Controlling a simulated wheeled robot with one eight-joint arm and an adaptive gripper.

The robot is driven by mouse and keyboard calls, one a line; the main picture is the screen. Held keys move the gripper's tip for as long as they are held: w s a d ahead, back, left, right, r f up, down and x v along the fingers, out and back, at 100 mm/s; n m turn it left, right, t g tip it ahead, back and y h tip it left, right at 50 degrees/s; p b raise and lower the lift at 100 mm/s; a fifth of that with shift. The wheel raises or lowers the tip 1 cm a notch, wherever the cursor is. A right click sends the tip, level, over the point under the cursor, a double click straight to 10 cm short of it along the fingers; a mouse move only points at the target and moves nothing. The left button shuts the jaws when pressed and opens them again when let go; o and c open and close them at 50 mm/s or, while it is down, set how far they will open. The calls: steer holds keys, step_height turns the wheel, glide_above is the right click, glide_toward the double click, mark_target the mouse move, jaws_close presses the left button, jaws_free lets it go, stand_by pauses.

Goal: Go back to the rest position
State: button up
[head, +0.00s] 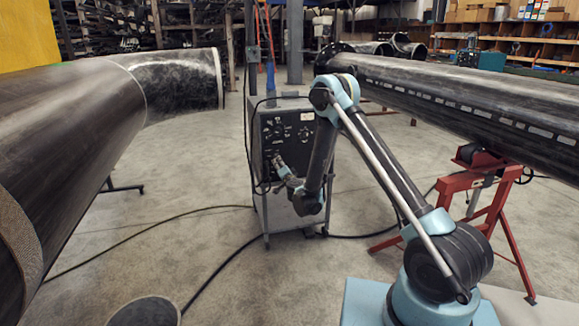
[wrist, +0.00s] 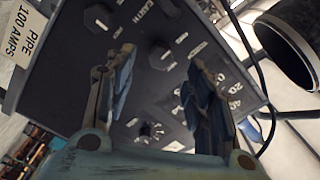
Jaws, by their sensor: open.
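My gripper (head: 279,166) is in front of the control panel of a grey welding machine (head: 272,207). In the wrist view my gripper (wrist: 160,75) is open, with its two blue fingers apart and nothing held between them. I cannot tell whether a finger touches the panel. My arm bends down from its raised elbow to the gripper.
A large dark pipe (head: 75,130) with an elbow end (head: 180,80) stands at the left. A flanged pipe (head: 450,90) rests on a red stand (head: 480,200) at the right. Black cables (head: 215,272) cross the floor. Open concrete floor lies between the left pipe and the machine.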

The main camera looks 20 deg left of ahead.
steer(key=d+r+n+y, duration=0.1)
steer(key=d+r+n, duration=0.25)
steer(key=r, duration=0.75)
steer(key=s+d+r+n+g, duration=0.2)
steer(key=s+d+r+g, duration=0.15)
steer(key=d+r, duration=0.45)
steer(key=s+d+r+n+g, duration=0.2)
steer(key=s+d+r, duration=0.35)
steer(key=d, duration=0.35)
steer(key=s+d+f+g+h, duration=0.2)
steer(key=s+d+f+h, duration=0.1)
steer(key=s+d, duration=0.9)
steer(key=s+d+f+m+g+h, duration=0.1)
steer(key=s+d+f+g+h, duration=0.2)
steer(key=s+d, duration=0.9)
steer(key=s+d+f+g+h, duration=0.2)
steer(key=s+d+f+h, duration=0.2)
steer(key=s+d+f, duration=0.3)
steer(key=s+d, duration=0.5)
steer(key=s, duration=0.3)
steer(key=shift+s+d+m+h, duration=0.2)
steer(key=shift+s+m+h, duration=0.1)
steer(key=shift+s+m, duration=0.1)
steer(key=shift+g, duration=0.25)
steer(key=shift+w+f, duration=0.25)
steer(key=shift+w, duration=0.25)
